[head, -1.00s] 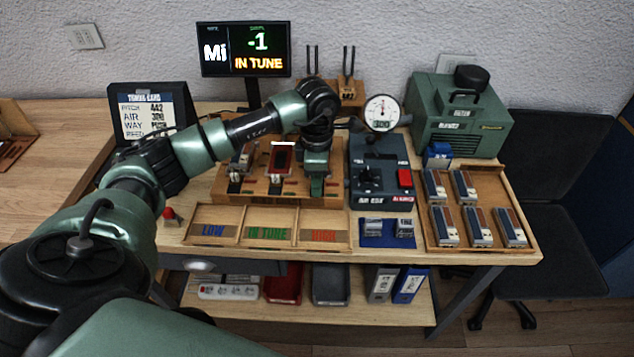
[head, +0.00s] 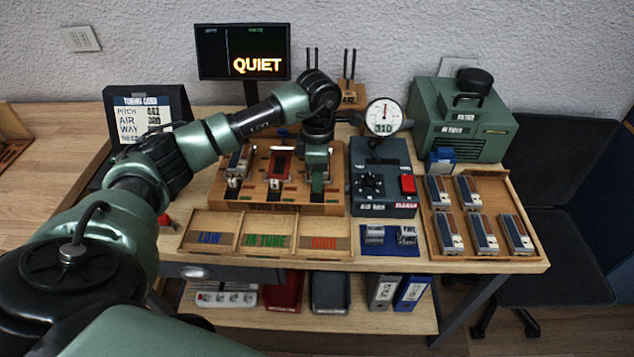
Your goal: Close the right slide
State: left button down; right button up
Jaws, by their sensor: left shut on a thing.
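The wooden tuning block (head: 228,198) stands mid-table with three slides in a row. The left slide (head: 238,165) is grey, and the middle slide (head: 281,163) has a red frame. The right slide (head: 318,183) shows as a green piece at the block's right end. My left gripper (head: 318,160) points down over it and is shut on it. The gripper and wrist hide its upper and rear part, so how far it is in cannot be told. My right gripper is out of view.
The monitor (head: 242,52) reads QUIET. The dark blue box (head: 381,184) with a red switch and a round gauge (head: 383,116) stands close right of the block. A sorting tray (head: 265,253) lies in front, and a wooden tray (head: 527,251) with several reeds at right.

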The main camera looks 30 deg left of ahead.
pick_arm(q)
jog(key=shift+w+a+r, duration=0.1)
jog(key=shift+w+r, duration=0.05)
jog(key=shift+r, duration=0.15)
jog(key=c, duration=1.4)
grip_release()
jog(key=shift+w+f, duration=0.15)
jog(key=shift+c, duration=0.2)
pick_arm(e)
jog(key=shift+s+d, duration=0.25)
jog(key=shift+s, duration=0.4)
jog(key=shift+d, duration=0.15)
pick_arm(q)
notch_tip(320, 180, up, 8)
jog(key=shift+f+b, duration=0.15)
jog(key=shift+b, duration=0.7)
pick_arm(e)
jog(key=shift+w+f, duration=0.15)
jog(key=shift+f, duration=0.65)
